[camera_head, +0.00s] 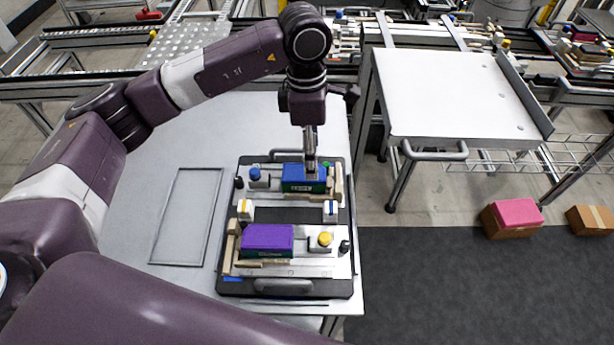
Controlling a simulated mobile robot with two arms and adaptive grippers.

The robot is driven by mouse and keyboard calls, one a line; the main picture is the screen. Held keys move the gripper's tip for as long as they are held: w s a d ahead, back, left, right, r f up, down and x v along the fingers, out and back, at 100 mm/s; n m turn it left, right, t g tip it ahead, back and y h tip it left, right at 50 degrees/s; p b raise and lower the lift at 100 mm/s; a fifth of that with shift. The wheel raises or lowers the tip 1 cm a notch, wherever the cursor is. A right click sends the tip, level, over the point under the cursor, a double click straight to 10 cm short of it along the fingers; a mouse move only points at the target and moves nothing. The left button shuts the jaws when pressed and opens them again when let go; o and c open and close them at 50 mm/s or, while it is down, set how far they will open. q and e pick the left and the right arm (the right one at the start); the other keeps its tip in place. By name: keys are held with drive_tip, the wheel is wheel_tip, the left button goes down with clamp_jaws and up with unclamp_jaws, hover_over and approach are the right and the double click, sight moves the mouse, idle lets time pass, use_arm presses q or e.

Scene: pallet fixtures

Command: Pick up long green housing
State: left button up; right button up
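A dark pallet fixture (285,287) lies on the metal table. Near its far edge is a long housing with a blue top and green front (303,187). Nearer me is a second one with a purple top and a thin green lower edge (267,238). My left arm reaches in from the left and bends down over the fixture. My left gripper (311,164) points down at the blue-topped housing, its tip at or just above the top. Contact and finger opening are too small to tell. My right gripper is out of view.
The fixture also carries a blue knob (255,174), a yellow knob (324,239) and small white blocks (331,209). An empty rectangular frame (187,216) lies left of it on the bare table. A white-topped cart (450,95) stands at right; cardboard boxes are on the floor.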

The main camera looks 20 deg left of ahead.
sight(304, 172)
use_arm(q)
drive_tip(key=shift+w+a+r+y, duration=0.1)
drive_tip(key=shift+w+a+y, duration=0.1)
drive_tip(key=shift+a, duration=0.2)
drive_tip(key=shift+w+a+y, duration=0.1)
drive_tip(key=shift+a+y, duration=0.1)
drive_tip(key=shift+a, duration=0.2)
drive_tip(key=shift+s+a, duration=0.1)
drive_tip(key=shift+a, duration=0.1)
wheel_tip(304, 172, down, 2)
drive_tip(key=shift+s+f+p, duration=0.1)
drive_tip(key=shift+s+p, duration=0.05)
drive_tip(key=shift+p, duration=0.4)
drive_tip(key=shift+f+p, duration=0.3)
wheel_tip(304, 172, down, 4)
drive_tip(key=shift+d+f+p, duration=0.1)
drive_tip(key=shift+f+p, duration=0.1)
drive_tip(key=shift+p, duration=0.85)
drive_tip(key=shift+f, duration=0.15)
drive_tip(key=c, duration=1.2)
drive_tip(key=shift+c, duration=0.6)
